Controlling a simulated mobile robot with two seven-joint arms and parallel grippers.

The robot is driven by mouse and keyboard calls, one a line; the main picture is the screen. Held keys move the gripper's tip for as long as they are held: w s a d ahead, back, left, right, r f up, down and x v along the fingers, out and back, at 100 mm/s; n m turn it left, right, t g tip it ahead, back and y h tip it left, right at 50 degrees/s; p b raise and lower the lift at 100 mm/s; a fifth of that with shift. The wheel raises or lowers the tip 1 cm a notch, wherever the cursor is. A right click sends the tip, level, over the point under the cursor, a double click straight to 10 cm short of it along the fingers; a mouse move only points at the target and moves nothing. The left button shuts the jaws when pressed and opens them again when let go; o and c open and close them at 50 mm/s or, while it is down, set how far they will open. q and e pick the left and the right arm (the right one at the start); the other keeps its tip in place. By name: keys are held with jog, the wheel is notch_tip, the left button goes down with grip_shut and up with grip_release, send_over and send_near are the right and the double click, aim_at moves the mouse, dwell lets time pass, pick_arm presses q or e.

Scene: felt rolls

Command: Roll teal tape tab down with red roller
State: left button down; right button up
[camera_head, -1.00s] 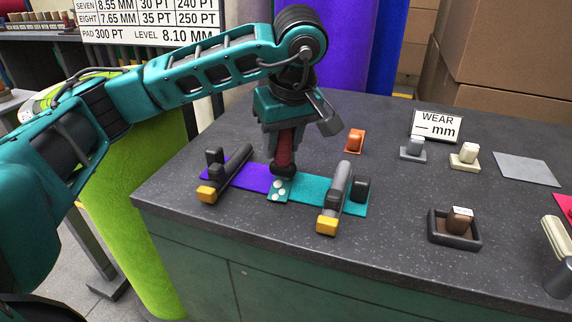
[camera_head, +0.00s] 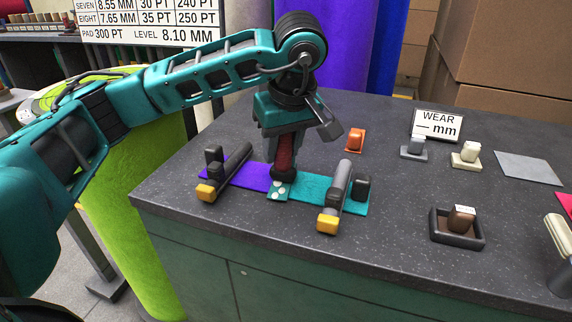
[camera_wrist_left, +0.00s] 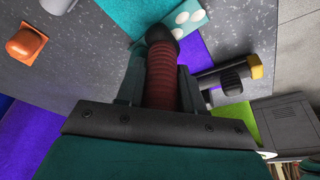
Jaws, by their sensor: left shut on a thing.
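My left gripper (camera_head: 284,150) is shut on the red roller (camera_head: 284,152), which points down with its dark end at the seam between the purple felt (camera_head: 250,176) and the teal felt (camera_head: 310,188). The roller's ribbed red handle also shows in the left wrist view (camera_wrist_left: 161,80). The teal tape tab (camera_head: 279,192) with pale dots lies at the seam, partly under the roller's dark end; it also shows in the left wrist view (camera_wrist_left: 182,20). Whether the roller presses on the tab I cannot tell. My right gripper is out of view.
Two dark bars with yellow ends, one on the purple felt (camera_head: 225,172) and one on the teal (camera_head: 335,197), flank the seam. An orange block (camera_head: 356,139), a grey block (camera_head: 414,146) and a dark tray (camera_head: 435,236) stand to the right.

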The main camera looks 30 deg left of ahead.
aim_at(278, 191)
pick_arm(q)
jog(key=shift+s, duration=0.1)
jog(key=shift+s+d, duration=0.35)
jog(key=shift+s, duration=0.4)
jog(key=shift+s+d+f, duration=0.1)
jog(key=shift+s+d, duration=0.1)
jog(key=shift+s, duration=0.25)
jog(key=shift+s+d+f, duration=0.1)
jog(key=shift+s+d, duration=0.05)
jog(key=shift+s, duration=0.25)
jog(key=shift+r+p, duration=0.5)
jog(key=shift+r, duration=0.25)
